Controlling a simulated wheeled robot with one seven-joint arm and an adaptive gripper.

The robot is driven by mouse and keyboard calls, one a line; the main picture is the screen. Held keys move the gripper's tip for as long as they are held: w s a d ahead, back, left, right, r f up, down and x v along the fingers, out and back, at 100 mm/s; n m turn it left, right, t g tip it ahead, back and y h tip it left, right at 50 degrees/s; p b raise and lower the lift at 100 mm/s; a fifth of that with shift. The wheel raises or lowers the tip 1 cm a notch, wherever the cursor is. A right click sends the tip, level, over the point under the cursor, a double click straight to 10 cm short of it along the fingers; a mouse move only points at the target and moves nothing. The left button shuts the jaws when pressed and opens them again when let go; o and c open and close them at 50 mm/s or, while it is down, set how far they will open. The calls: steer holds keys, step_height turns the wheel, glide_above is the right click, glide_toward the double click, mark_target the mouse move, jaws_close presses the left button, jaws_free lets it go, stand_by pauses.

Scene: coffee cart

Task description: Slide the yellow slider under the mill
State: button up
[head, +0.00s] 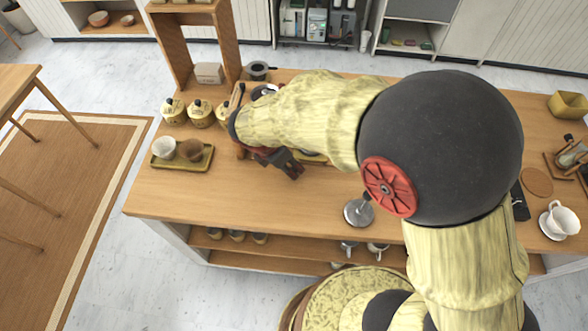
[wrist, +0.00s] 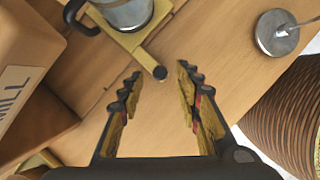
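The yellow slider (wrist: 134,44) lies on the wooden counter at the top of the wrist view, with a short arm ending in a dark round knob. A metal cup (wrist: 126,10) with a black handle stands on it. My gripper (wrist: 159,80) is open and empty, and the knob appears between or just beyond its fingertips. I cannot tell whether they touch. In the head view my gripper (head: 292,170) is low over the counter, and my arm hides most of the slider. I cannot clearly identify the mill; a wooden body with a label (wrist: 22,75) shows at the wrist view's left.
A tray (head: 158,162) with two cups and several yellow canisters (head: 201,113) stand left of my gripper. A round metal tamper-like object (head: 359,212) stands to the right. The front-left counter (head: 190,200) is clear.

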mark_target(294, 169)
steer(key=shift+b+x, duration=0.45)
steer(key=shift+x, duration=1.65)
steer(key=c, duration=0.8)
jaws_close()
